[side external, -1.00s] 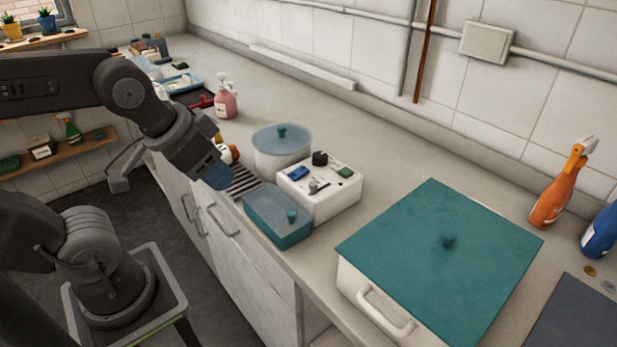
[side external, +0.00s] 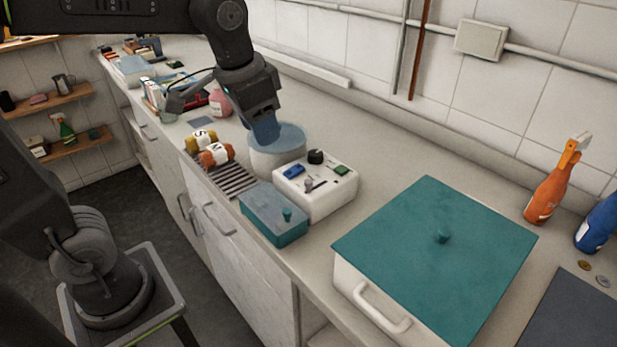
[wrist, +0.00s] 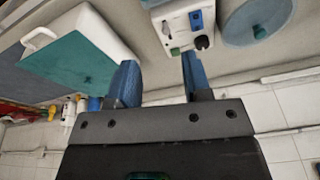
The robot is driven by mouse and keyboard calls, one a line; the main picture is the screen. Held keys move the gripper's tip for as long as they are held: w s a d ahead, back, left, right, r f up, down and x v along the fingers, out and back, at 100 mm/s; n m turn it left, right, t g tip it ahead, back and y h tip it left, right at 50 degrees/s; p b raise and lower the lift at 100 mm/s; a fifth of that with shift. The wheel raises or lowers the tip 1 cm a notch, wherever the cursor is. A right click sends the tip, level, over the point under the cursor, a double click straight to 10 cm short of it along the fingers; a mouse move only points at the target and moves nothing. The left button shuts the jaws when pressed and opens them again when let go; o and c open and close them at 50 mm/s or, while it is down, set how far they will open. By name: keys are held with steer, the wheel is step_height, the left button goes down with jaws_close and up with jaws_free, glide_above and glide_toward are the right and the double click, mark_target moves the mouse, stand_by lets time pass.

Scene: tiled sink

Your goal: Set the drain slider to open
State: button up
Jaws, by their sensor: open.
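A white control box (side external: 322,196) stands on the counter. Its top carries a dark slider-like lever (side external: 314,186), a blue piece (side external: 293,172), a black knob (side external: 316,157) and a green piece (side external: 341,169). Which of these is the drain slider, and its setting, I cannot tell for sure. My gripper (side external: 266,132) has blue fingers and hangs over the round lidded pot, behind and left of the box. In the wrist view, my gripper (wrist: 160,76) is open with nothing between its fingers, and the box (wrist: 178,14) shows at the top, beyond them.
The round pot (side external: 277,164) with a blue-grey lid is close beside the box. A teal lidded container (side external: 275,222) stands in front. A large teal-lidded box (side external: 435,250) is at the right. Orange and yellow rolls (side external: 215,155) lie at the left. The counter behind the box is clear.

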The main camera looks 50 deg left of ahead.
mark_target(309, 180)
steer(key=w+f+m+g, duration=0.2)
steer(key=w+g, duration=0.1)
steer(key=w, duration=0.7)
steer(key=f, duration=1.3)
steer(key=shift+s+d+f, duration=0.2)
steer(key=shift+d, duration=0.1)
steer(key=shift+c, duration=0.3)
jaws_close()
